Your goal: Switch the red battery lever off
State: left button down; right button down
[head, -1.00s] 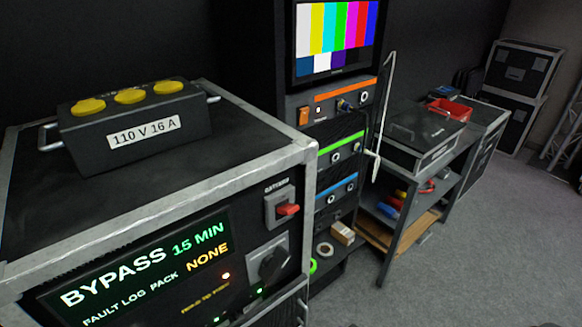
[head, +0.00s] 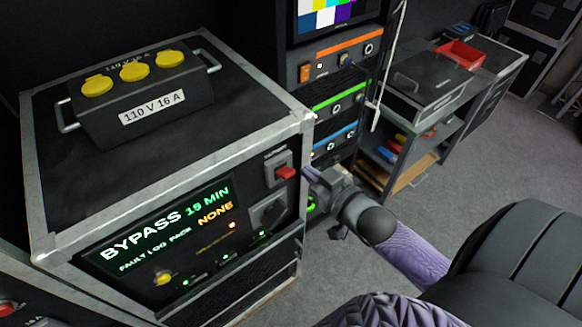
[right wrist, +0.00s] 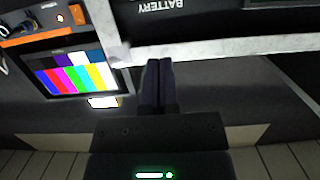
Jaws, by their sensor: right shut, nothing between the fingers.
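The red battery lever (head: 286,172) sticks out from a grey switch plate (head: 273,176) at the upper right of the black case's front panel. It points to the right in the head view. My right gripper (head: 310,174) is just right of the lever, near the case's right corner edge, apparently apart from it. In the right wrist view its two fingers (right wrist: 158,64) are together and empty, close to the silver edge. The BATTERY label (right wrist: 162,6) shows upside down at the top there; the lever is out of that view. My left gripper is not in view.
The panel display (head: 165,230) reads BYPASS 15 MIN, PACK NONE. A 110 V 16 A box (head: 150,98) stands on the case. An equipment rack (head: 335,110) and bench are behind; grey floor (head: 335,265) is open at right.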

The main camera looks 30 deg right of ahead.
aim_at(280, 162)
jog(key=b+x, duration=0.1)
jog(key=x, duration=0.8)
jog(key=shift+s+f, duration=0.1)
jog(key=shift+f, duration=0.05)
jog(key=shift+s+f, duration=0.4)
jog(key=shift+f, duration=0.2)
jog(key=shift+s+f, duration=0.35)
jog(key=shift+f, duration=0.2)
jog(key=shift+s+f, duration=0.3)
jog(key=shift+f, duration=0.1)
